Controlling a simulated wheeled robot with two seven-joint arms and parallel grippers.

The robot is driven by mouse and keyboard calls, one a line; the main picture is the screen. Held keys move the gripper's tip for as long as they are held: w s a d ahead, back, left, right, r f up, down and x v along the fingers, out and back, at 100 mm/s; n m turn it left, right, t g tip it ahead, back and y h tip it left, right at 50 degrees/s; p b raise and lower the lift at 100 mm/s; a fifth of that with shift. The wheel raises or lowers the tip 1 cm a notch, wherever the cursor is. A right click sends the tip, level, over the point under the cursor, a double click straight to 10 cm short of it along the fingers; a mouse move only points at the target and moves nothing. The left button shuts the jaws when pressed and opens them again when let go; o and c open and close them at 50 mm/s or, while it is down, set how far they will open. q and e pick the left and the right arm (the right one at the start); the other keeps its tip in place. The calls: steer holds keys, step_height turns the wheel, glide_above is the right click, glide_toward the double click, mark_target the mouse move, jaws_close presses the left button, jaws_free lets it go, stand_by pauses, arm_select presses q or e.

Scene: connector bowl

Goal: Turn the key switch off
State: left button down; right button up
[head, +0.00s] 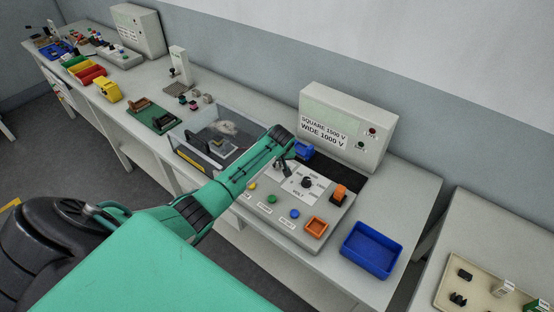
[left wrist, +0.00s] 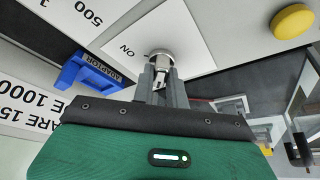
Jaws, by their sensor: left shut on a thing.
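The key switch (left wrist: 159,54) shows in the left wrist view as a round silver collar on a white label that reads ON. A small metal key (left wrist: 161,75) stands out of it. My left gripper (left wrist: 162,84) is shut on the key, its two fingers on either side of it. In the head view my left gripper (head: 285,165) reaches down to the upper left of the sloped grey control panel (head: 328,211), and the arm and fingers hide the key switch there. The key's exact angle is hard to tell. My right gripper is not in view.
A blue adaptor (head: 304,149) sits close behind the gripper, also in the left wrist view (left wrist: 88,72). A display box (head: 378,150) reads SQUARE 1500 V, WIDE 1000 V. The panel carries a black knob (head: 307,182) and an orange switch (head: 340,191). An empty blue tray (head: 371,250) stands right.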

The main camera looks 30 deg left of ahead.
arm_select(q)
steer(key=shift+r, duration=0.1)
stand_by(0.3)
steer(key=c, duration=1.4)
jaws_free()
steer(key=b+v, duration=0.3)
steer(key=v, duration=1)
steer(key=shift+d+r, duration=0.15)
steer(key=shift+r, duration=0.1)
